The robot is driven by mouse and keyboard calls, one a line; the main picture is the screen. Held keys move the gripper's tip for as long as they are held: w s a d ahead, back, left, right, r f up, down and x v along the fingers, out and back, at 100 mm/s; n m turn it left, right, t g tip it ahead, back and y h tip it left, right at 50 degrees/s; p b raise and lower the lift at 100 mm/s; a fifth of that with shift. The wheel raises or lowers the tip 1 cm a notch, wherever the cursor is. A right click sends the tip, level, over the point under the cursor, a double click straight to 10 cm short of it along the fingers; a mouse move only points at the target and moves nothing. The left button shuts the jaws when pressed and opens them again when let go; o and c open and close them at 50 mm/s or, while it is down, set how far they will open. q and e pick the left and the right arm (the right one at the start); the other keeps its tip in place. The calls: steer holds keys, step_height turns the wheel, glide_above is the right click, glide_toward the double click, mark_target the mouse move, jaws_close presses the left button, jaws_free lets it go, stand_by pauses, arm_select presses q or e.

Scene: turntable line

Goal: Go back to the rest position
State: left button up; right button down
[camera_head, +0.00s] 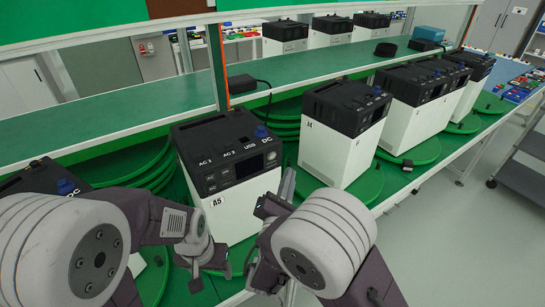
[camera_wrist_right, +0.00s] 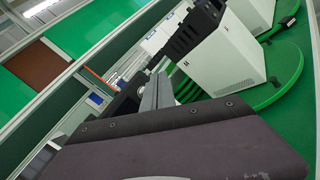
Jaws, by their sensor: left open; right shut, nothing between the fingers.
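My left gripper (camera_head: 211,272) is low in front of the white power unit marked A5 (camera_head: 235,207), open and empty in the head view. My right gripper (camera_head: 287,186) is to its right, near the right side of that unit, partly hidden by my own arm. In the right wrist view the right gripper's grey fingers (camera_wrist_right: 154,92) are together with nothing between them. I cannot tell whether they touch the unit.
Black-topped white units (camera_head: 340,140) stand on green turntables (camera_head: 362,192) along the line. Another black unit (camera_head: 42,180) is at the left, partly hidden.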

stand_by(0.3)
steer(key=d+r+m+g+h, duration=0.3)
steer(key=d+m+g+h, duration=0.6)
steer(key=d, duration=1.5)
steer(key=s+d+f+m+g+h, duration=0.1)
steer(key=s+d+f+m+g, duration=0.15)
steer(key=s+d, duration=0.25)
steer(key=s+d+f+m+g+h, duration=0.1)
steer(key=s+d+f+m+g, duration=0.1)
steer(key=s+d+m+g, duration=0.25)
steer(key=s+f+m+g+y, duration=0.55)
steer(key=s+f, duration=0.45)
steer(key=s, duration=0.3)
steer(key=w+a+f+m+t+y, duration=0.1)
steer(key=a+f+y, duration=0.1)
steer(key=a, duration=0.3)
steer(key=w+a+f+m+t+y, duration=0.1)
steer(key=w+a+m+y, duration=0.1)
steer(key=a, duration=0.3)
steer(key=w+a+f+m+t+y, duration=0.1)
steer(key=w+a+f+m+y, duration=0.1)
steer(key=a+y, duration=0.2)
steer(key=shift+a+f+y, duration=0.3)
steer(key=shift+a+y, duration=0.05)
steer(key=shift+a, duration=0.7)
